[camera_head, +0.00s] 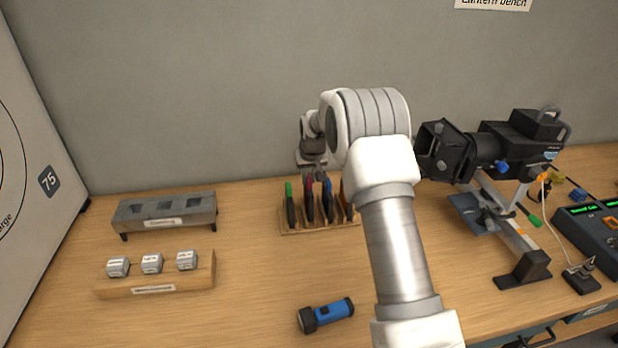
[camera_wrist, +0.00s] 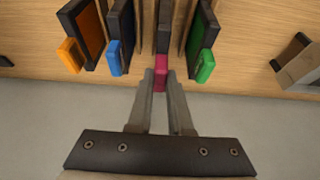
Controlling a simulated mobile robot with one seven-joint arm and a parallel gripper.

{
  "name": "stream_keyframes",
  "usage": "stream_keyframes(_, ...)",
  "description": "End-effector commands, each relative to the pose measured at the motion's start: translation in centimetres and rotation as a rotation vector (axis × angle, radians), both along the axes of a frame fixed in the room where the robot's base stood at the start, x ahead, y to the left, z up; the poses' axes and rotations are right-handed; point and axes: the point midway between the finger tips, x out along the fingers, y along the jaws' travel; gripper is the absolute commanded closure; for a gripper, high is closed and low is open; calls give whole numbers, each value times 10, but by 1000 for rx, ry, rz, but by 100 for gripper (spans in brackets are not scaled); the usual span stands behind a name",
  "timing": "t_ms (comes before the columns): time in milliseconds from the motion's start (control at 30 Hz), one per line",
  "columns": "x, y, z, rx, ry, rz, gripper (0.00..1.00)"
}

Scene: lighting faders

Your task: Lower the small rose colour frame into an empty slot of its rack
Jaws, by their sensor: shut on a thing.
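The small rose colour frame, a dark frame with a rose tab, shows its tab (camera_wrist: 160,68) in the wrist view. My gripper (camera_wrist: 160,78) is shut on that tab, one finger on each side. In the head view the rose frame (camera_head: 309,187) stands upright at the wooden rack (camera_head: 300,231), beneath my gripper (camera_head: 313,173). Its dark body lies between rack dividers; I cannot tell whether it rests on the bottom. A green-tabbed frame (camera_wrist: 205,65) and a blue-tabbed frame (camera_wrist: 114,57) stand on either side. An orange-tabbed frame (camera_wrist: 69,55) is beyond the blue one.
My arm hides the rack's right end in the head view. A black lantern (camera_head: 520,138) on a stand is to the right. A blue torch (camera_head: 327,314) lies in front. A grey slotted holder (camera_head: 165,225) and a wooden block with cubes (camera_head: 155,285) are left.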

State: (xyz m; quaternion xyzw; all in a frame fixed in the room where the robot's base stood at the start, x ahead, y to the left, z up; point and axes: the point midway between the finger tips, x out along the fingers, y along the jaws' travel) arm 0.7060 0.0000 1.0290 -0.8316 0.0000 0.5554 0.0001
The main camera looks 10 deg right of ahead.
Motion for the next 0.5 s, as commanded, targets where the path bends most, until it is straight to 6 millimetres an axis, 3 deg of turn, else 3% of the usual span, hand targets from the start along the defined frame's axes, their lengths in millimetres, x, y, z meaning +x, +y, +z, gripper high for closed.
stream_keyframes(500, 0, 0, -10, 0, -1, 0, 100)
